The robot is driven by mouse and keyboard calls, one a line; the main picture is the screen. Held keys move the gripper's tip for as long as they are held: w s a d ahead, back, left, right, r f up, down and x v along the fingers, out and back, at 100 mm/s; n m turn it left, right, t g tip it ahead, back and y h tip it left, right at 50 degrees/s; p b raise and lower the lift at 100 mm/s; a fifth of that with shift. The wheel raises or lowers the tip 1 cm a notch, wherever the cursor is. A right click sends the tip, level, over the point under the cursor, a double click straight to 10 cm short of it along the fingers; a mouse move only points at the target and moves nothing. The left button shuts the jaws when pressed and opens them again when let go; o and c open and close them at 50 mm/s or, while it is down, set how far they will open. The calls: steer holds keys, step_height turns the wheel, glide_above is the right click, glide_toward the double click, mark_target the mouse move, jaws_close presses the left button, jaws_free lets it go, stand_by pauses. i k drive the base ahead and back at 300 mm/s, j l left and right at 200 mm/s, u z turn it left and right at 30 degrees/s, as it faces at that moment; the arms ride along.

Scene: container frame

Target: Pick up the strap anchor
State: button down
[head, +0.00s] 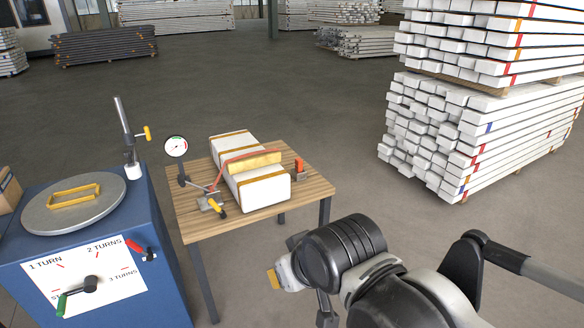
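I cannot tell for certain which part is the strap anchor. A small orange-red piece (299,166) stands upright at the right side of the wooden table (300,199) and may be it. Left of it, a white block with yellow bands (264,189) lies on the table, with a red strap (238,156) over it. A metal fixture with a yellow handle (214,204) sits at the table's front left. My gripper (298,292) is in front of the table, at lower right and apart from everything on it. My arm partly hides its fingers.
A dial gauge (176,147) on a stand rises at the table's left. A blue cabinet (165,262) with a round lid (100,212), levers and a turns dial stands left of the table. Stacked white beams (440,140) stand at right. Floor behind the table is clear.

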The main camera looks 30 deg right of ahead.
mark_target(298, 166)
steer(key=i+z, duration=0.3)
steer(key=i, duration=0.15)
steer(key=i+j+z, duration=0.15)
steer(key=i+z, duration=0.15)
steer(key=i+j+z, duration=0.3)
steer(key=i, duration=0.2)
steer(key=i+j+z, duration=0.3)
steer(key=i, duration=0.1)
